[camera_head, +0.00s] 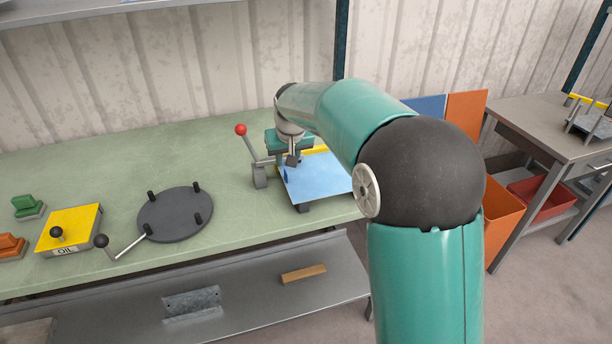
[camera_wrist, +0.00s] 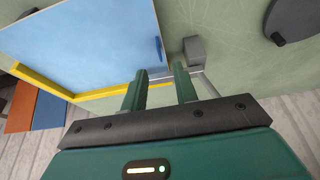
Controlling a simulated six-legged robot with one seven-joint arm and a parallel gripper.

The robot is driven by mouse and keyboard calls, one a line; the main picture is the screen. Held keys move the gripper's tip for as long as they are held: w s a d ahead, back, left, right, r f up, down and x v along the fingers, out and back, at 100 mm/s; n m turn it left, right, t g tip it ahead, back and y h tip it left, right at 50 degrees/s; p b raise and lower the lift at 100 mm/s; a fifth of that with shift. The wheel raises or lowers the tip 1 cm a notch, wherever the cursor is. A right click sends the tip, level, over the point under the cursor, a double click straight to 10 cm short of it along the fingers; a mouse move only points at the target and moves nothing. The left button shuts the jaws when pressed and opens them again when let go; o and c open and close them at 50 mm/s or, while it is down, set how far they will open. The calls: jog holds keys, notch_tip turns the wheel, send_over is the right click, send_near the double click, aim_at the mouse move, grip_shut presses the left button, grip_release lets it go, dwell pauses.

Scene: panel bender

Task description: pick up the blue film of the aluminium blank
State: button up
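The light blue film (camera_head: 322,178) covers a flat panel on the bench, right of the red-knobbed lever. Its broad blue face also shows in the wrist view (camera_wrist: 90,45). A small darker blue tab (camera_wrist: 158,49) stands at the film's edge. My gripper (camera_head: 292,161) is over the film's left edge in the head view, and my arm hides part of the panel's right side. In the wrist view my gripper (camera_wrist: 160,70) is open, its two green fingers apart. The tab appears just beyond the fingertips, in line with the gap. I see nothing held.
The lever (camera_head: 259,170) stands close left of the panel, its grey base (camera_wrist: 195,51) near my fingers. Yellow strips (camera_wrist: 45,86) border the panel. A dark round plate (camera_head: 175,214) and a yellow oil box (camera_head: 70,228) lie farther left. Bench behind the plate is clear.

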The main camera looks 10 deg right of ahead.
jog(key=x, duration=0.7)
jog(key=shift+f, duration=0.1)
grip_shut()
